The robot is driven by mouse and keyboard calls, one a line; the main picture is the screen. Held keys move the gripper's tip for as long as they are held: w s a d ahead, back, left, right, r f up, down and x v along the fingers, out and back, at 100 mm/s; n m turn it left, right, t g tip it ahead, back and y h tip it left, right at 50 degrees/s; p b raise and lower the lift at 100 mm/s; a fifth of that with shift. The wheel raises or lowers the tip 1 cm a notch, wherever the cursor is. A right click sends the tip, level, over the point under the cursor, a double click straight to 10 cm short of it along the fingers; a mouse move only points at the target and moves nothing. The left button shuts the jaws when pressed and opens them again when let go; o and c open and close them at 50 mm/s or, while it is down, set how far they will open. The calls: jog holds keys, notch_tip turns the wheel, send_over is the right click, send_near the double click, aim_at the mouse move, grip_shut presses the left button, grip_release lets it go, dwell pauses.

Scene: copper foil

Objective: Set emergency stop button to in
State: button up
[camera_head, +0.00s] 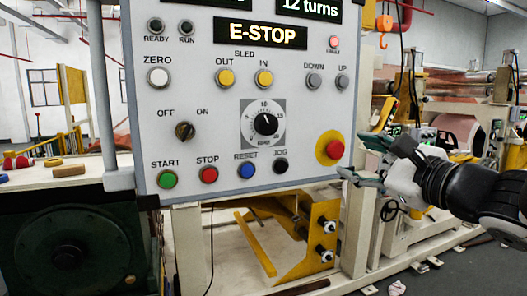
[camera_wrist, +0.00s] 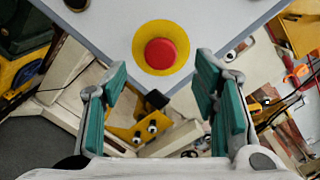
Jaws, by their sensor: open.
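The emergency stop button (camera_head: 334,149) is a red mushroom head on a round yellow plate at the lower right of the grey control panel (camera_head: 215,115). The panel's display (camera_head: 261,34) reads "E-STOP". In the wrist view the red button (camera_wrist: 160,52) on its yellow plate (camera_wrist: 141,45) shows ahead, above the gap between my fingers. My gripper (camera_head: 362,162) is just right of the button in the head view. In the wrist view my gripper (camera_wrist: 163,80) has its green-padded fingers spread wide, with nothing between them. I cannot tell how far the button is pressed.
The panel also carries a green start button (camera_head: 167,179), a red stop button (camera_head: 208,174), a blue reset button (camera_head: 248,169), a dial (camera_head: 265,123) and several other controls. A yellow bracket (camera_head: 315,240) stands below the panel.

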jog(key=v, duration=0.6)
jog(key=shift+s, duration=0.35)
jog(key=shift+d, duration=0.1)
